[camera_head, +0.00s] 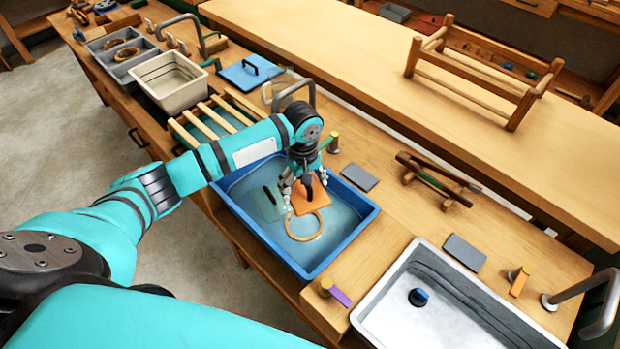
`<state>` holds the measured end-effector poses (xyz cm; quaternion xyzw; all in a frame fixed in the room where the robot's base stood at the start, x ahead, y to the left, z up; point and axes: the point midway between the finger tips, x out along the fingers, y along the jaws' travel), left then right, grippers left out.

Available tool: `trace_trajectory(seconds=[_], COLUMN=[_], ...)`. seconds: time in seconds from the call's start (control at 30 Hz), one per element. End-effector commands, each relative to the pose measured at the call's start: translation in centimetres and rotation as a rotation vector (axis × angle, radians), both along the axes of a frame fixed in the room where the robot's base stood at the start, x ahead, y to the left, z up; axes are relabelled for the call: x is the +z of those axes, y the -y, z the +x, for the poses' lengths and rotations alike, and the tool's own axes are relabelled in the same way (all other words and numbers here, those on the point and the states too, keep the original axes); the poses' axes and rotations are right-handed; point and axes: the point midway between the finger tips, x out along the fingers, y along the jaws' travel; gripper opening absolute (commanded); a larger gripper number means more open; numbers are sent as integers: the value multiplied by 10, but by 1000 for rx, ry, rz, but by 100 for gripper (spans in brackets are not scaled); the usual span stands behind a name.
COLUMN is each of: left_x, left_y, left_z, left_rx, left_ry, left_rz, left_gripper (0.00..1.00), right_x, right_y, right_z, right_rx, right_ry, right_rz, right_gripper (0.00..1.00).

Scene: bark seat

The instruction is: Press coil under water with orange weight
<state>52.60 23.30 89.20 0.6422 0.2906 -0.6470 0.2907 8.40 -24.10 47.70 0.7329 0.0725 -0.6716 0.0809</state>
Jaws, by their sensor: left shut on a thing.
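The blue-rimmed tub (352,232) holds water. A pale tan coil (291,232) lies in it near the front right, seen through the water. My left gripper (307,186) is over the tub, shut on the dark handle of the flat orange weight (311,204). The weight is tilted in the picture and overlaps the far side of the coil. I cannot tell whether it touches the coil or the water. A greenish plate (264,208) with a dark handle shows in the water to the left of the weight. My right gripper is out of view.
A white-grey sink (440,322) with a dark blue-topped plug stands at the right. Grey plates (360,177) lie beside the tub. A slatted rack (205,118), a cream basin (150,78) and a blue plate with a handle (243,76) are beyond it. A tap (300,84) rises behind the tub.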

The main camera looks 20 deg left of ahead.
Motion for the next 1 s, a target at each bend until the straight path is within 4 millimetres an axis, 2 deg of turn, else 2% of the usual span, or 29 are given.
trace_trajectory(seconds=[0.03, 0.1, 0.33, 0.67, 1.0], left_x=[4, -2, -15, -36, -67], left_y=[-5, -10, -19, -18, -19], left_z=[-1, -1, -3, -3, -3], left_rx=[38, 75, 128, 126, 125], left_ry=[-4, -2, 2, 4, 5], left_rz=[-1, -2, -1, -2, -2], left_gripper=[28, 28, 28, 28, 28], right_x=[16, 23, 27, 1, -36], right_y=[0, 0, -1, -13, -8], right_z=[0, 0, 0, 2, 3], right_rx=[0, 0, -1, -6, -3], right_ry=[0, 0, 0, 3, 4], right_rz=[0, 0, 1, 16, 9], right_gripper=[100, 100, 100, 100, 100])
